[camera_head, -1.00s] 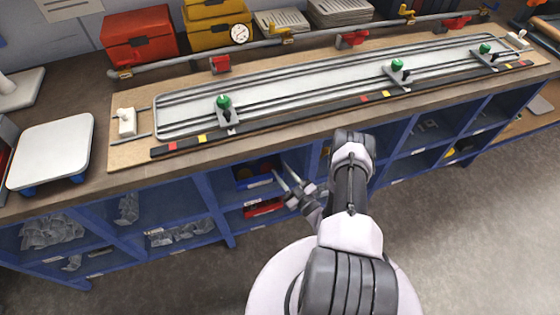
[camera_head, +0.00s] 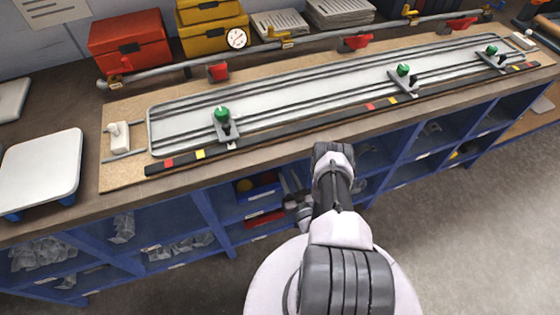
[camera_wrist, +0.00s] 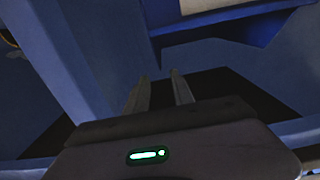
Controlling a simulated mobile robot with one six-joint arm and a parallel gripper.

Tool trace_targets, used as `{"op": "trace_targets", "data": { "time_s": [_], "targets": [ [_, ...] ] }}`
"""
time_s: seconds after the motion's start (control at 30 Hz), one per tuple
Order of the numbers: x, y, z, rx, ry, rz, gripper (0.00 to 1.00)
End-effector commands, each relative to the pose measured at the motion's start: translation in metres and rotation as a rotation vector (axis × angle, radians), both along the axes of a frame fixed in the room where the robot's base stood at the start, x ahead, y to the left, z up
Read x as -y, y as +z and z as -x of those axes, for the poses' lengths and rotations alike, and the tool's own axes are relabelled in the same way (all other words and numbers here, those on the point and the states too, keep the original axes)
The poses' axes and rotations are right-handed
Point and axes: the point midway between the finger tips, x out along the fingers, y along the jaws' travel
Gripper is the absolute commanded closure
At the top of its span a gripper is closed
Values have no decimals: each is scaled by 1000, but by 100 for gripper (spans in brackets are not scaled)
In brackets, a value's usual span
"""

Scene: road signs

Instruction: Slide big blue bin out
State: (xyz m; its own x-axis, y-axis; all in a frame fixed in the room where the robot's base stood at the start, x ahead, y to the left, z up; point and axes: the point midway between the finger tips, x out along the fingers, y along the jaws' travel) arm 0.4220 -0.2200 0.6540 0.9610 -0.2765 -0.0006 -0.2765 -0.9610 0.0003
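In the head view, the big blue bin (camera_head: 258,192) sits in an upper shelf compartment below the bench top. Yellow and dark red items show inside it.
A red bin (camera_head: 265,218) lies in the compartment below. Blue shelf uprights (camera_head: 210,210) stand beside the compartments. The bench top (camera_head: 90,205) overhangs the shelves and carries a long jig (camera_head: 310,92) with green knobs. The grey floor (camera_head: 470,220) at the right is clear.

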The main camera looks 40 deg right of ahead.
Motion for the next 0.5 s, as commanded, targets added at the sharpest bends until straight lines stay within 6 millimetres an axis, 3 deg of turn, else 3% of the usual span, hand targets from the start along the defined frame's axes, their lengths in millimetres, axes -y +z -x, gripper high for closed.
{"op": "trace_targets", "data": {
  "time_s": [0.5],
  "targets": [
    [27,-2,-95,2,2,3,71]
  ]
}}
